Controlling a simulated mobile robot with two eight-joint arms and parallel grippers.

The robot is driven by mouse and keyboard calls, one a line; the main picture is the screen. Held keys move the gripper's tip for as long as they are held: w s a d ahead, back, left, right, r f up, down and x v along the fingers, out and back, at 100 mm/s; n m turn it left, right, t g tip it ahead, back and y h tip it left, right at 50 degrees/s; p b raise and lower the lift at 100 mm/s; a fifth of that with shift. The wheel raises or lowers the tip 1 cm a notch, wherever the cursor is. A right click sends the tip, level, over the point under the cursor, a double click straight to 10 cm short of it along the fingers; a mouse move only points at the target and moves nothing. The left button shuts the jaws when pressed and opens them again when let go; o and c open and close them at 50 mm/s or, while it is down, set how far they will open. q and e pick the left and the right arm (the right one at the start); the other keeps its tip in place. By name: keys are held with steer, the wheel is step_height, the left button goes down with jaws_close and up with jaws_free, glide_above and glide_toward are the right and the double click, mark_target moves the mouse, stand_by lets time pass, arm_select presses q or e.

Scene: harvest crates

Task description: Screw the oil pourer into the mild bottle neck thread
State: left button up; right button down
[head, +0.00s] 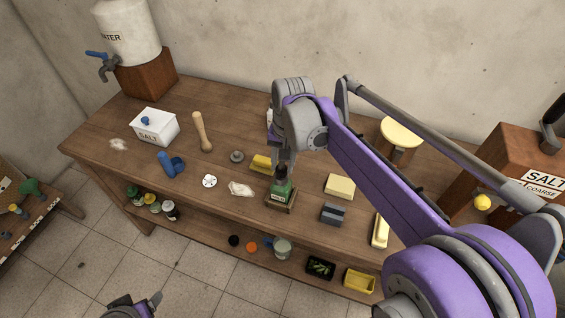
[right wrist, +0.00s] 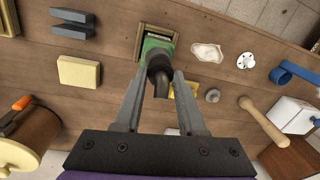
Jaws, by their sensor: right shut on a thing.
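The mild bottle (head: 281,189) is green and stands upright in a square wooden holder (head: 280,206) near the front edge of the table. In the right wrist view the bottle (right wrist: 154,43) is seen from above inside the holder's frame (right wrist: 142,52). My right gripper (right wrist: 161,73) is shut on the dark oil pourer (right wrist: 160,80), which has a bent spout. The pourer is at the bottle's mouth; how far it sits in the thread cannot be seen. In the head view my right gripper (head: 284,166) hides most of the pourer. My left gripper (head: 138,303) shows only partly, low and away from the table.
A salt box (head: 155,127), wooden pestle (head: 202,133) and blue piece (head: 170,164) are further left. A lower shelf holds jars and trays.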

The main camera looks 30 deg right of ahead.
steer(key=m, duration=0.6)
steer(key=shift+s+m+h, duration=0.15)
steer(key=shift+m+h, duration=0.15)
steer(key=m, duration=0.5)
steer(key=c, duration=0.7)
jaws_free()
steer(key=n, duration=0.5)
steer(key=shift+n, duration=0.3)
steer(key=n, duration=0.6)
steer(key=shift+w, duration=0.2)
